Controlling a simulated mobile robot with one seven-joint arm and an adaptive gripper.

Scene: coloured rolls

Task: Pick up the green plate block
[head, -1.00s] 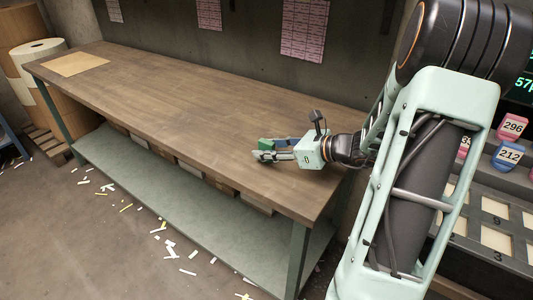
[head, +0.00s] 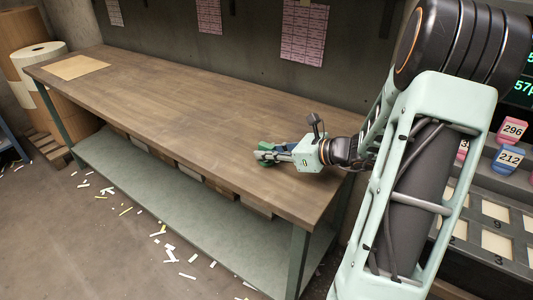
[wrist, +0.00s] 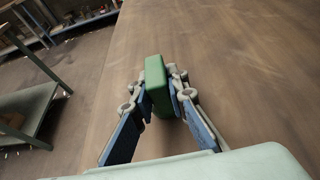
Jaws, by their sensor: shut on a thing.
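The green plate block (wrist: 156,76) stands between the two fingers of my gripper (wrist: 163,103) in the wrist view. Both blue finger pads press against its sides, so the gripper is shut on it. In the head view my gripper (head: 271,155) is low over the near right part of the wooden workbench (head: 180,100), pointing left. The block (head: 263,160) shows only in part there, the fingers hiding the rest. I cannot tell whether it touches the bench top.
A tan sheet (head: 75,68) lies at the bench's far left end. The bench top between is clear. Large rolls (head: 40,65) stand beyond that end. At right is a rack with numbered tags, including a blue one (head: 508,158).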

